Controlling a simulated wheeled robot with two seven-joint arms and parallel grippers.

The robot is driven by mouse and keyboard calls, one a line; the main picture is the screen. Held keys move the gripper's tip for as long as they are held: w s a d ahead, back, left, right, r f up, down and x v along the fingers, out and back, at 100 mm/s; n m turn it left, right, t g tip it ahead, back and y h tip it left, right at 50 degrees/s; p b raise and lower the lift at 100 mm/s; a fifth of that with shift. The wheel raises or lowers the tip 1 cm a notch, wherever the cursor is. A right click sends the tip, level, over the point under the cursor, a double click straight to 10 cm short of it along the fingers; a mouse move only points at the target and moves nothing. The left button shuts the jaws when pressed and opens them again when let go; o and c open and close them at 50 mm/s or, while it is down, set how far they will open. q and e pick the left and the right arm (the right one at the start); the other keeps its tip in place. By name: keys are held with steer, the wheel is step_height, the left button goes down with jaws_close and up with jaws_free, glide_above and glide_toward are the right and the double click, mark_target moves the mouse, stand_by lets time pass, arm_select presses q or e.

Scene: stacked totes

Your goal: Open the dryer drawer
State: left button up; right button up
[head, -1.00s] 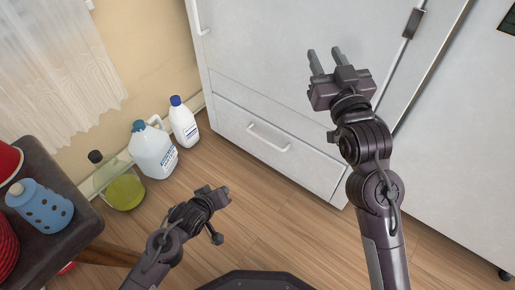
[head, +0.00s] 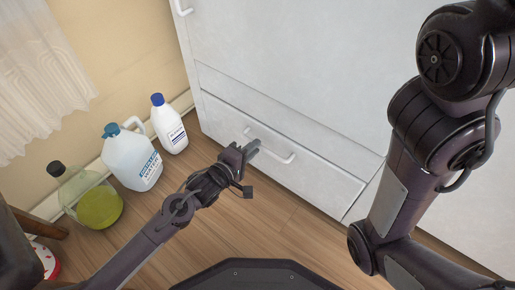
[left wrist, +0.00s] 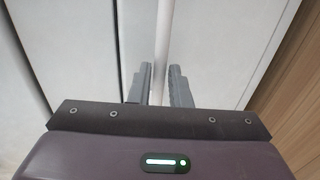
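The dryer drawer (head: 318,168) is the low white front panel of the big white appliance, and it looks shut. Its pale bar handle (head: 283,157) runs across the panel's upper part. My left gripper (head: 250,149) is at the left end of this handle. In the left wrist view the two grey fingers (left wrist: 160,84) stand apart, with the handle bar (left wrist: 161,45) running between them. I see no firm grip on the bar. My right gripper is out of view; only its arm shows at the right.
A white bottle (head: 170,130), a white jug (head: 133,163) and a bottle of green-yellow liquid (head: 98,206) stand on the floor along the wall, left of the appliance. The wooden floor (head: 255,220) in front of the drawer is clear.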

arm_select(q)
steer(key=shift+b+x, duration=0.5)
steer(key=shift+x, duration=0.8)
jaws_close()
